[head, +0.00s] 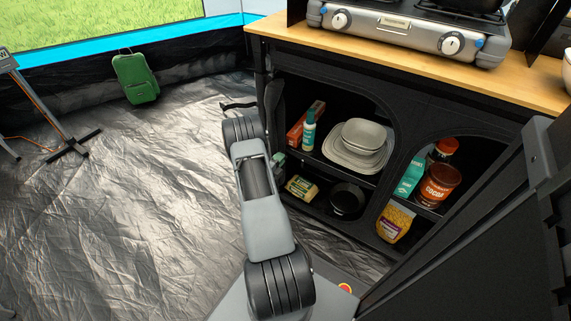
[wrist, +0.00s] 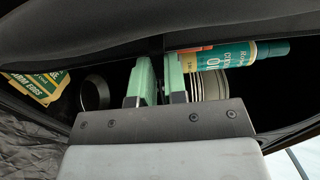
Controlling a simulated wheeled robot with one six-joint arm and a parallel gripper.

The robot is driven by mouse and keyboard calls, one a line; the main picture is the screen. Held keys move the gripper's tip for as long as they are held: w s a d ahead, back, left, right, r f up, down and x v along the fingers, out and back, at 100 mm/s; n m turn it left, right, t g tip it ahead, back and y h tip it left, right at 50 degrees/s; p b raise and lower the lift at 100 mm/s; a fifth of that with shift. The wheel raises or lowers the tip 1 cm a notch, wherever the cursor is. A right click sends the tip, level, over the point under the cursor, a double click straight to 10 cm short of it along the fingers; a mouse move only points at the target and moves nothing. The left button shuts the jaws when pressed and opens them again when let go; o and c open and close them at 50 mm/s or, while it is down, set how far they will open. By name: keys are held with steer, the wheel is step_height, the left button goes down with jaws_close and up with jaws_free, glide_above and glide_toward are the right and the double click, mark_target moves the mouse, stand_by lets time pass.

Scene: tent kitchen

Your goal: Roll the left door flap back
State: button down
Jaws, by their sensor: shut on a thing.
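The black cupboard under the counter has two arched openings. The left door flap (head: 274,104) is a dark, bunched strip of fabric along the left edge of the left opening, which stands uncovered. In the wrist view the dark fabric (wrist: 110,32) runs across the top. My gripper (head: 278,160) is at the lower part of that left edge, partly hidden behind my arm. In the wrist view my gripper's green-padded fingers (wrist: 160,78) reach up to the fabric and are shut on it; the gripped part is dark and hard to make out.
The left opening holds plates (head: 356,146), a spray can (head: 309,131), an egg carton (head: 302,188) and a dark pan (head: 347,199). Cocoa (head: 438,185) and other packets fill the right one. A stove (head: 405,28) stands on the counter.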

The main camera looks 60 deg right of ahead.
steer(key=shift+w, duration=0.65)
steer(key=c, duration=1.2)
jaws_free()
steer(key=shift+w, duration=0.1)
steer(key=shift+o, duration=0.2)
steer(key=a+p, duration=0.4)
steer(key=a, duration=1)
steer(key=shift+d, duration=0.1)
